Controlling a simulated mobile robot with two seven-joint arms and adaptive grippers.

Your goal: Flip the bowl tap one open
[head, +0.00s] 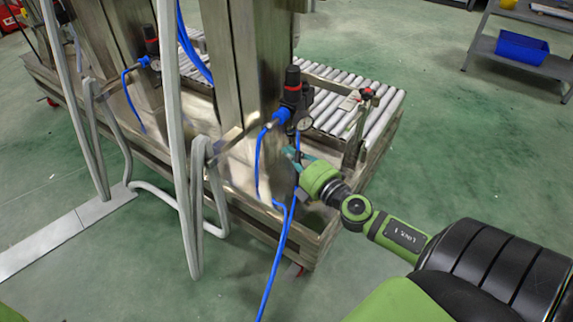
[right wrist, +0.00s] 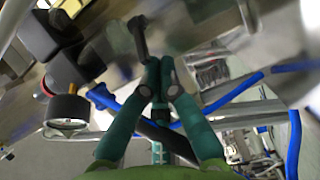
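In the right wrist view, a dark lever-like handle (right wrist: 138,36) stands out from a metal surface, just beyond my right fingertips; it may be the bowl tap. I cannot tell whether they touch. My right gripper (right wrist: 161,62) has its two teal fingers drawn together at the tips, with nothing clearly held between them. In the head view my right gripper (head: 294,155) is beside the near steel column, below a black regulator (head: 292,88) with a red ring and a round gauge (head: 304,123). The tap cannot be made out there. My left gripper is not in view.
Blue hoses (head: 274,245) hang close to my right gripper. A roller conveyor (head: 345,95) lies behind it. A second regulator (head: 151,40) is on the farther column. Grey bent pipes (head: 178,150) stand at the left. The green floor at right is clear up to a shelf with a blue bin (head: 521,48).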

